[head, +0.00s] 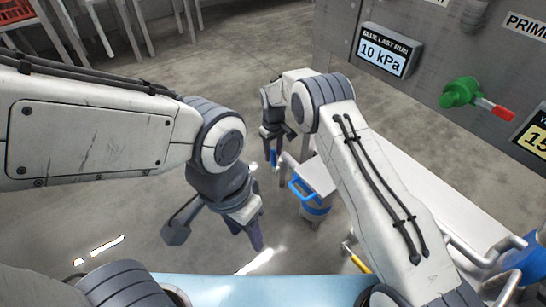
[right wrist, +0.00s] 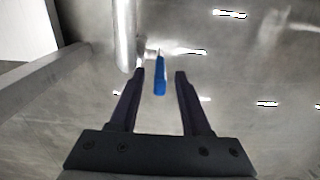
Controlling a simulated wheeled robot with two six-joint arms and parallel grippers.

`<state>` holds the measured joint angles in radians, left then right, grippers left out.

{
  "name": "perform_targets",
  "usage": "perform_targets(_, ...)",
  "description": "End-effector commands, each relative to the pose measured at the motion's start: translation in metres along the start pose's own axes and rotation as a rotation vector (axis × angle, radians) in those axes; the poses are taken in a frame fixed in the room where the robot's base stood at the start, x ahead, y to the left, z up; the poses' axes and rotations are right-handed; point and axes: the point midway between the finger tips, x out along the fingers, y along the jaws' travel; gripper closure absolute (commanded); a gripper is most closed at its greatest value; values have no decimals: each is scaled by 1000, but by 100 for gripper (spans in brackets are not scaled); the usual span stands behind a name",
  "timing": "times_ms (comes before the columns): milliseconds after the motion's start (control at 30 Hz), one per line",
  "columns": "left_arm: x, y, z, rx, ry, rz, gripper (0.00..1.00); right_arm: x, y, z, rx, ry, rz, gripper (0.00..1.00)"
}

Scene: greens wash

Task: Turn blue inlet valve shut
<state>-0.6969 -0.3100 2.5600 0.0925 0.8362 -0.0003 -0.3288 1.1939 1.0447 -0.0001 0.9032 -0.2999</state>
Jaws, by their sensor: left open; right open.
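The blue valve handle (right wrist: 160,82) is a thin blue lever seen nearly end-on in the right wrist view, beside a vertical grey pipe (right wrist: 124,35). My right gripper (right wrist: 160,72) is open, with the blue handle between its fingers and a gap showing on each side. In the head view a small blue piece of the handle (head: 273,157) shows just below my right gripper (head: 278,138); the valve body is mostly hidden. My left gripper (head: 214,228) is open and empty, low in the head view and well away from the handle.
A grey canister with a blue handle (head: 303,189) stands right of the valve. A grey panel on the right carries a green valve with a red lever (head: 493,109) and a display reading 10 kPa (head: 386,52). Open floor lies between.

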Motion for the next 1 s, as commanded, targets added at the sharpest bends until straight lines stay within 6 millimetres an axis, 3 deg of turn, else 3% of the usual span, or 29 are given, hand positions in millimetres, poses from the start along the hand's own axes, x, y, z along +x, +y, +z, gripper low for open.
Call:
perform_targets(267, 1, 0, 0, 0, 0, 0, 50, 2, 0, 0, 0, 1, 0, 52)
perform_targets(300, 1, 0, 0, 0, 0, 0, 50, 2, 0, 0, 0, 1, 0, 68)
perform_targets(400, 1, 0, 0, 0, 0, 0, 50, 2, 0, 0, 0, 1, 0, 100)
perform_targets(1000, 1, 0, 0, 0, 0, 0, 50, 2, 0, 0, 1, -1, 0, 100)
